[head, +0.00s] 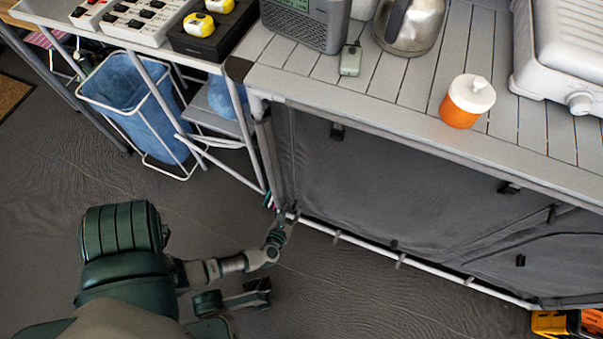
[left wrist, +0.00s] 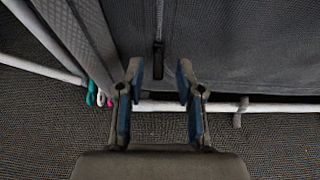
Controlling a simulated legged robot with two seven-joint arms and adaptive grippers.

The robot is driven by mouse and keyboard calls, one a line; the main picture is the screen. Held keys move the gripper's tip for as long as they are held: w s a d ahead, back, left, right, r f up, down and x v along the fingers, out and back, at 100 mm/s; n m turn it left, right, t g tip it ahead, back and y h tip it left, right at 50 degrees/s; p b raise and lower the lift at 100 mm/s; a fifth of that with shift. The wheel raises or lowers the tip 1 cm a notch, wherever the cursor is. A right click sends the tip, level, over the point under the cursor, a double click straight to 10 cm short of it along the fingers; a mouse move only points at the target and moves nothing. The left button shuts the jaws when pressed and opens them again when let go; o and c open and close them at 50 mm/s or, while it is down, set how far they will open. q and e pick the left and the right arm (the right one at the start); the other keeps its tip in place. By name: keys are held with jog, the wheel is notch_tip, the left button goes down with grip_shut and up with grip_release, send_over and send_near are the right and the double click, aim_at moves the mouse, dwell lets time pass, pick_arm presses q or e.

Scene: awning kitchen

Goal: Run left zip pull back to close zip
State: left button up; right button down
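The left zip pull (left wrist: 158,56) is a small dark tab on the vertical zip line of the grey fabric front. In the left wrist view it hangs near the bottom of the fabric, ahead of and between the open fingers, with no clear contact. My left gripper (left wrist: 160,82) is open and empty. In the head view my left gripper (head: 283,228) is low at the lower left corner of the fabric-fronted cabinet (head: 400,185). The pull cannot be made out there.
A white bottom rail (head: 340,238) runs along the cabinet's foot. Coloured clips (left wrist: 98,96) sit beside its left post. A blue bin (head: 135,95) stands at the left. The slatted counter (head: 405,85) overhangs the fabric and bears an orange jar (head: 463,108).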

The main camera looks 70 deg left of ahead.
pick_arm(q)
jog(key=shift+a, duration=0.2)
jog(key=shift+f, duration=0.1)
grip_shut()
notch_tip(320, 180, down, 10)
jog(key=shift+r, duration=0.25)
jog(key=shift+s+d, duration=0.1)
jog(key=shift+s, duration=0.05)
grip_release()
jog(key=shift+f, duration=0.1)
